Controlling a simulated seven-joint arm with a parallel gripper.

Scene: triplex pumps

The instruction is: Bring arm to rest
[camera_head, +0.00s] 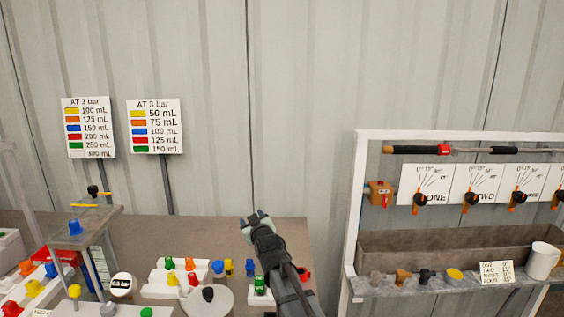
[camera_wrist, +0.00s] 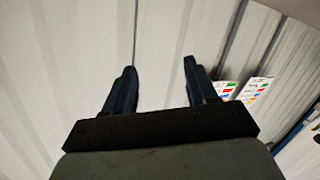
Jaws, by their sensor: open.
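My gripper (camera_head: 258,218) is at the end of my dark arm, which rises from the bottom middle of the head view. It is over the right part of the brown table, in front of the grey corrugated wall. In the wrist view my gripper (camera_wrist: 158,82) shows two dark fingers spread apart with nothing between them. The wrist camera faces the wall, and the fingers look clear of it. Most of my arm lies below the head view's edge.
Colored nozzles (camera_head: 190,265) on white racks stand left of my arm. Two chart signs (camera_head: 88,127) (camera_head: 155,126) stand behind the table. At right is a white frame (camera_head: 358,200) with dials, a trough (camera_head: 430,250) and a white cup (camera_head: 542,261). Space above my gripper is clear.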

